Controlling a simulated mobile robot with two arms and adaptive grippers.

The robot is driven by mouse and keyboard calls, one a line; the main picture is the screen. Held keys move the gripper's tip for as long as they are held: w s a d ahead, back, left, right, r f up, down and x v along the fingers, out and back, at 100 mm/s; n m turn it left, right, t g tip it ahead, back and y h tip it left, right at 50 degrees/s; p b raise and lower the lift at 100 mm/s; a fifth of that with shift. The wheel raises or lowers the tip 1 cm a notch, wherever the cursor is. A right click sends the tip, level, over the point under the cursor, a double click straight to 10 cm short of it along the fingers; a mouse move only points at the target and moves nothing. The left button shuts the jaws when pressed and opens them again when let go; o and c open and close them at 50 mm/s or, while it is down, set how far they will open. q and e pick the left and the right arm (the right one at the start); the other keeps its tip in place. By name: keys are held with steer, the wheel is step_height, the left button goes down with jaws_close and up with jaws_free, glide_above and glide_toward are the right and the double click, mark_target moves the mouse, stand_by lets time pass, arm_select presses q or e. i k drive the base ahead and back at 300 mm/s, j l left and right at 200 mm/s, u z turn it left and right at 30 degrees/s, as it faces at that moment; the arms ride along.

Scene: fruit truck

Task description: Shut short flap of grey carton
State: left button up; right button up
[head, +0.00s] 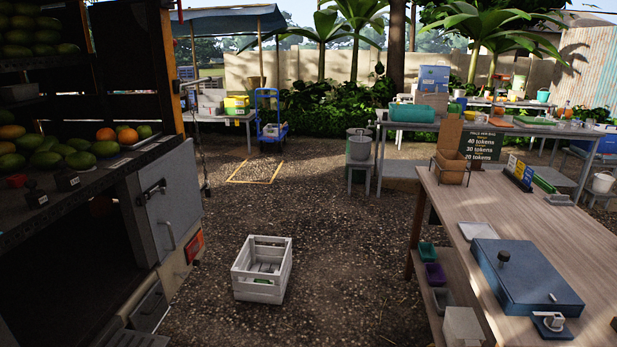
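I cannot pick out a grey carton with a short flap for certain. A pale grey box (462,328) stands at the lower edge beside the wooden table; no open flap can be made out on it. A brown carton-like holder (450,168) with a tall upright back panel stands at the far left end of the table, but it is not grey. Neither of my grippers is in view.
The wooden table (535,225) fills the right, with a blue case (525,275) on it. A white slatted crate (240,285) sits on the gravel. The fruit truck's grey cabinet door (165,205) bounds the left. Gravel between truck and table is mostly clear.

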mark_target(201, 98)
steer(key=i, duration=5.8)
steer(key=i+j+u, duration=0.1)
steer(key=i+u, duration=0.3)
steer(key=i, duration=0.25)
steer(key=i+u, duration=0.35)
steer(key=i, duration=0.3)
steer(key=i+l+u, duration=0.4)
steer(key=i, duration=0.25)
steer(key=i+u, duration=0.35)
steer(key=i, duration=2.3)
steer(key=i+j+z, duration=0.2)
steer(key=i, duration=0.25)
steer(key=i+j+z, duration=0.2)
steer(key=i, duration=0.25)
steer(key=i+j+z, duration=0.15)
steer(key=i, duration=0.3)
